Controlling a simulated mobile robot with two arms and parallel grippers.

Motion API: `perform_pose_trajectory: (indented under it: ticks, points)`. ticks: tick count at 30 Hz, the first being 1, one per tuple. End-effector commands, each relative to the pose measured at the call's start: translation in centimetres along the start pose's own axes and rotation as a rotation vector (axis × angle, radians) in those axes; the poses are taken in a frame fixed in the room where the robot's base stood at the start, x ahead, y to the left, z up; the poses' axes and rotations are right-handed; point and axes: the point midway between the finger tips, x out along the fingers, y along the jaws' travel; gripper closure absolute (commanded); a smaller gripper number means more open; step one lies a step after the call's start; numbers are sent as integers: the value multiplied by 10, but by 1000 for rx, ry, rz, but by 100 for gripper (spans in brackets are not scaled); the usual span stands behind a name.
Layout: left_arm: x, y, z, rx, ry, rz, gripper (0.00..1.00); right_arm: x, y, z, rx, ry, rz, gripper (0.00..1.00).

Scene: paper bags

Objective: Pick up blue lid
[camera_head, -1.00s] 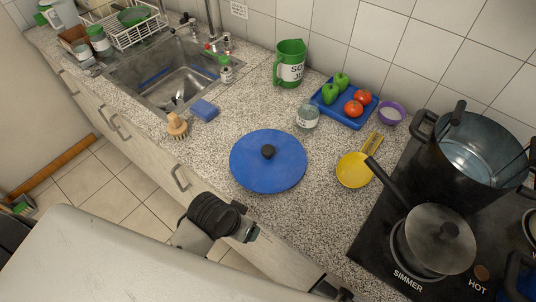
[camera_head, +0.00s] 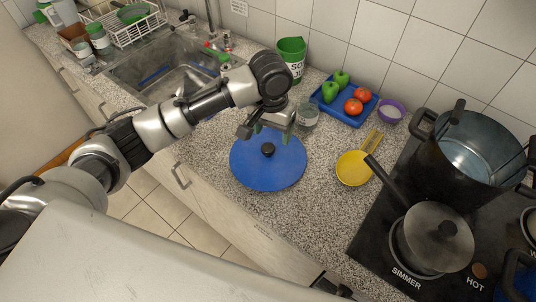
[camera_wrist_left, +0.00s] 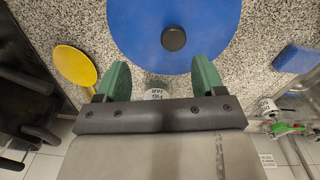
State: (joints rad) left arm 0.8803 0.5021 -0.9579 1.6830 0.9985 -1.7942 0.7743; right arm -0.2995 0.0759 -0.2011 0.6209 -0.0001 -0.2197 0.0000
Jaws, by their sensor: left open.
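The blue lid (camera_head: 268,170) is a flat round disc with a black knob (camera_head: 267,149) at its middle. It lies on the speckled counter, and in the left wrist view the lid (camera_wrist_left: 173,15) fills the top middle with its knob (camera_wrist_left: 173,39) clear. My left gripper (camera_head: 270,132) is open and empty, above the lid's far edge. In the left wrist view its two green fingers (camera_wrist_left: 162,72) stand apart, with the lid's edge between and beyond them. My right gripper is not seen.
A blue tray (camera_head: 329,108) holds vegetables. A yellow pan (camera_head: 353,170) lies right of the lid, before the stove with its pot (camera_head: 470,150). A blue sponge (camera_wrist_left: 296,58) is nearby.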

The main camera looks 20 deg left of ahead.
Motion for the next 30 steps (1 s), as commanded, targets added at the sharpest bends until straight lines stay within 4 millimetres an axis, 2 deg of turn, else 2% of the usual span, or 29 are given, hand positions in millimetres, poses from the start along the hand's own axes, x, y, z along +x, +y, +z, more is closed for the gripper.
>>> perform_pose_trajectory:
  ticks: [2,5,12,20,24,30]
  points:
    - [-10,-9,-8,-33,-8,-23,31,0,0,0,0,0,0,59]
    - [-10,-14,-10,-53,-18,-33,31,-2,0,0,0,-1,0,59]
    - [26,-15,-10,-56,-20,-34,31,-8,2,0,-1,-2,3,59]
    - [47,-17,-11,-54,-19,-33,31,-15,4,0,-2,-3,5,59]
    - [68,-20,-13,-54,-19,-34,31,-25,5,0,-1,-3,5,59]
    - [90,-20,-13,-52,-16,-33,31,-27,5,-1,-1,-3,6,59]
